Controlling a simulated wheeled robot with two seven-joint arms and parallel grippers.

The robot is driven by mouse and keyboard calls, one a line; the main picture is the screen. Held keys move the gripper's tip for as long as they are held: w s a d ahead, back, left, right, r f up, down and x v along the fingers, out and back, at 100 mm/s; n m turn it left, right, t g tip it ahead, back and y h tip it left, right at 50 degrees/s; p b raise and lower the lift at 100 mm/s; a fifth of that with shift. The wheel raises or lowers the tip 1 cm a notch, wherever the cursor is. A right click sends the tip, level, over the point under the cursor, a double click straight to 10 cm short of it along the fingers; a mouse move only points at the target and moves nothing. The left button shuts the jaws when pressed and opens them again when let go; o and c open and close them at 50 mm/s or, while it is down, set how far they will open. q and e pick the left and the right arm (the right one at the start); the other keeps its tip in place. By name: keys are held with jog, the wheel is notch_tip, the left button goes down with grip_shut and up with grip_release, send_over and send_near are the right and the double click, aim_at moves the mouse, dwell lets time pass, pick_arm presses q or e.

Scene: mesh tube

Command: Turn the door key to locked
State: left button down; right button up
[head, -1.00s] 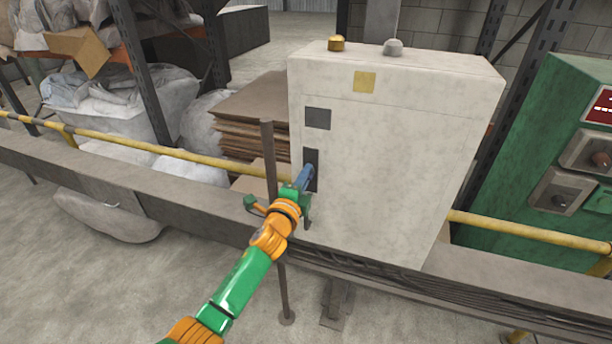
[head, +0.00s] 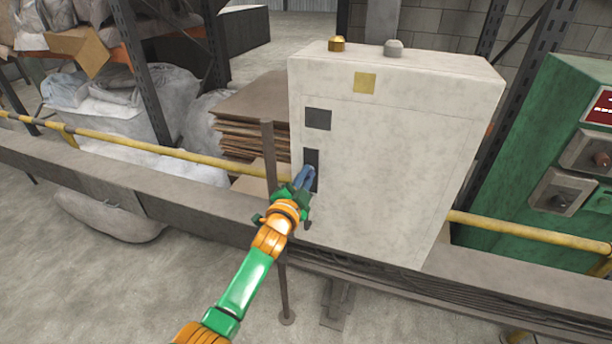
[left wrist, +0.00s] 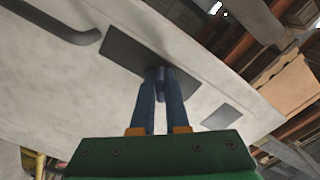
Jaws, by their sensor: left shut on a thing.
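The pale cabinet (head: 400,150) stands in the middle of the head view. Its dark lock plate (head: 311,158) is on the left part of its front; it also shows in the left wrist view (left wrist: 128,52). My left gripper (head: 304,178) is at this plate, with its blue fingers pointing at it. In the left wrist view the fingers (left wrist: 160,90) are close together on a small dark key (left wrist: 160,72) at the plate. The fingers hide most of the key, so its angle is hard to tell. My right gripper is not in view.
A dark square plate (head: 318,119) and a yellow label (head: 364,82) are higher on the cabinet. A curved handle (left wrist: 60,28) shows in the left wrist view. A thin post (head: 269,155) and a yellow rail (head: 150,146) stand left of the cabinet. A green machine (head: 545,130) stands right.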

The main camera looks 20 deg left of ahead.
pick_arm(q)
jog(key=n, duration=0.5)
jog(key=shift+n+p, duration=0.45)
jog(key=shift+n, duration=2.05)
jog(key=c, duration=0.9)
grip_release()
jog(key=shift+s+a, duration=0.1)
jog(key=shift+s, duration=3.5)
